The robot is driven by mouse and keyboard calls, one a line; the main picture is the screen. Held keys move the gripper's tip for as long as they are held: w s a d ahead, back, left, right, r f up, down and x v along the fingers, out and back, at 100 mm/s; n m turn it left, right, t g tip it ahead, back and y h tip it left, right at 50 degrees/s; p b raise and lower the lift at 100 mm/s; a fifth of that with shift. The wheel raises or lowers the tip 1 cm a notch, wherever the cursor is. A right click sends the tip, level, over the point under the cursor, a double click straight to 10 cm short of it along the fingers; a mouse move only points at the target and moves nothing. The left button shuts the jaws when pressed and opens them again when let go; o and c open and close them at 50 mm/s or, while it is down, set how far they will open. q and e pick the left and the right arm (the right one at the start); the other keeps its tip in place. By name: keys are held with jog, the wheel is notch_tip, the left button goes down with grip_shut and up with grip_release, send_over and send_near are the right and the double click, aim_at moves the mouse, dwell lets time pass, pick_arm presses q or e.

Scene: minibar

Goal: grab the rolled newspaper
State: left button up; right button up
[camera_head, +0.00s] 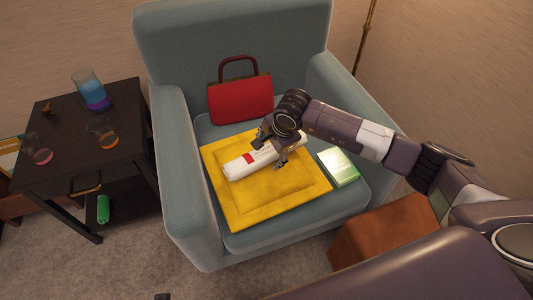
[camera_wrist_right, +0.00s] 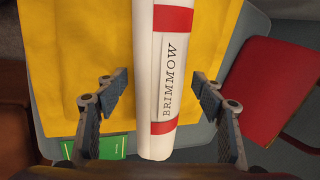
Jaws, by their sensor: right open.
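The rolled newspaper (camera_head: 241,166) is white with red bands and lies on a yellow cushion (camera_head: 280,196) on the armchair seat. My right gripper (camera_head: 270,152) is over the newspaper's right part and hides some of it. My left gripper is not in view.
A red handbag (camera_head: 240,100) leans at the back of the blue-grey armchair (camera_head: 180,130). A green book or box (camera_head: 338,167) lies right of the cushion. A dark side table (camera_head: 70,160) with glassware stands at left. A brown ottoman (camera_head: 380,230) stands front right.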

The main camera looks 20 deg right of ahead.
jog(key=shift+c, duration=0.2)
jog(key=shift+r, duration=0.1)
jog(key=c, duration=1.3)
